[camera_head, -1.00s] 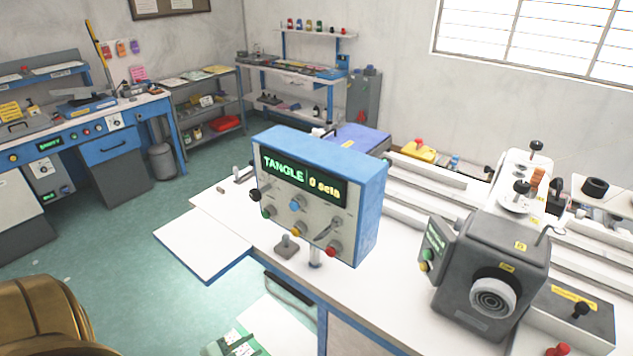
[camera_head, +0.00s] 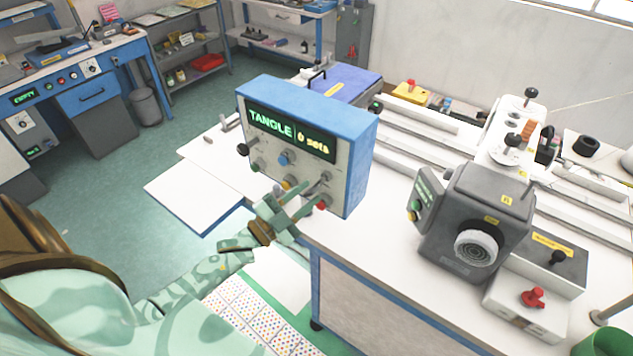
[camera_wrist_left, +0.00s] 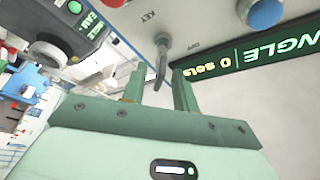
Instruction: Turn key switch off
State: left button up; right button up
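The control box (camera_head: 300,100) is blue with a grey front panel and stands on the white bench; its green display reads "TANGLE" and "0 sets". The key switch (camera_wrist_left: 161,52) is a grey metal lever under the label "KEY" in the left wrist view. In the head view it is at the panel's lower right, partly hidden by my left gripper (camera_head: 296,200). In the left wrist view my left gripper (camera_wrist_left: 158,82) is open, its two green fingers either side of the key's lower end, with gaps showing. My right gripper is not in view.
A red button (camera_head: 322,202) sits close to the gripper, with a yellow knob (camera_head: 289,183) and a blue knob (camera_head: 283,158) to the left. A grey machine head (camera_head: 475,215) stands to the right. White bench top lies between.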

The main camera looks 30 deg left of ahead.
aim_at(315, 188)
pick_arm(q)
jog(key=x, duration=0.2)
jog(key=shift+w+d+r, duration=0.1)
jog(key=shift+w, duration=0.15)
jog(key=shift+w+d, duration=0.15)
jog(key=shift+w, duration=0.35)
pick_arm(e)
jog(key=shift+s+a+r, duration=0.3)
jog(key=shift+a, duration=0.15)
pick_arm(q)
jog(key=shift+c, duration=0.3)
grip_shut()
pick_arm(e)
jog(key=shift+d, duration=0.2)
